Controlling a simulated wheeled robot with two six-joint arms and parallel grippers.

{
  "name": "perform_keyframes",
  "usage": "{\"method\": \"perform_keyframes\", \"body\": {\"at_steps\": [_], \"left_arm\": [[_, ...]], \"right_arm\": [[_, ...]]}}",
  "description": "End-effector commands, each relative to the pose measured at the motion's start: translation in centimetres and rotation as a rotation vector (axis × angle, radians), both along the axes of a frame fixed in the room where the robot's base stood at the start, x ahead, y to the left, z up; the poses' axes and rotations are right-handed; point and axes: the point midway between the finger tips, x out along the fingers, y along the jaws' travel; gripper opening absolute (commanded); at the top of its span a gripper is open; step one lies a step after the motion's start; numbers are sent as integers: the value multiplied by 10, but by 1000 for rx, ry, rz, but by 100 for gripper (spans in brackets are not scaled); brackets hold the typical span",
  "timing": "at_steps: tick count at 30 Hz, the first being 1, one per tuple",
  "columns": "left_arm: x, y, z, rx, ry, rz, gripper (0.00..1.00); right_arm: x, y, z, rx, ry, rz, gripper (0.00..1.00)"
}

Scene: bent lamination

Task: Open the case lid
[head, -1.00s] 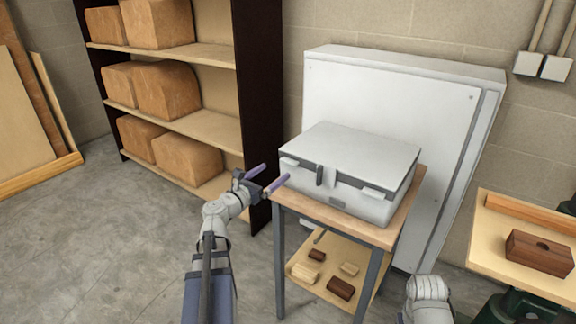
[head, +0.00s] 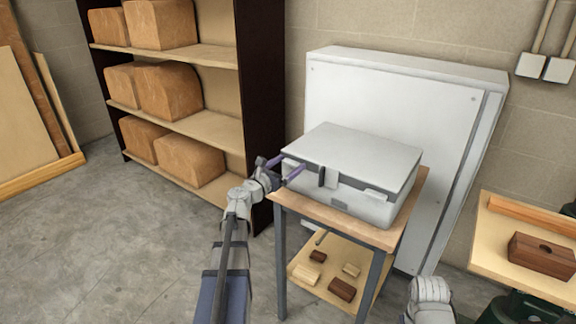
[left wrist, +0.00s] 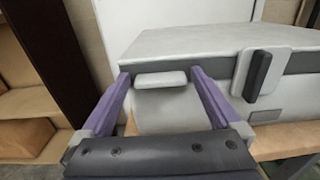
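A light grey case (head: 375,207) stands on a small wooden-topped table, its flat lid (head: 355,150) closed. A latch with a dark handle (head: 321,176) sits on the front; it also shows in the left wrist view (left wrist: 258,73). Pale tabs stick out from the front below the lid, one (head: 378,194) toward the right. My left gripper (head: 291,163) is at the case's front left corner, fingers open. In the left wrist view the left tab (left wrist: 160,79) lies between the purple fingertips, with a gap on each side. My right gripper is out of view.
A shelf unit with brown blocks (head: 190,160) stands to the left, close to my left gripper. A large pale cabinet (head: 400,95) stands right behind the case. The table's lower shelf (head: 325,283) holds small wood pieces. A bench with a brown block (head: 541,255) is at right.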

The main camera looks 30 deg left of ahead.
Motion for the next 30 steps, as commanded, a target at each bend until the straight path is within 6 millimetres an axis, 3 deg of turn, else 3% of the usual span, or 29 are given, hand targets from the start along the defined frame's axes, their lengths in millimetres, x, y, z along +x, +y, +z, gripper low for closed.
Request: {"method": "perform_keyframes", "body": {"at_steps": [2,25,30], "left_arm": [[0,0,0,0,0,0,88],[0,0,0,0,0,0,1],[0,0,0,0,0,0,0]], "right_arm": [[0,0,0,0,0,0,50],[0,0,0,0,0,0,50],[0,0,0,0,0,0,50]]}}
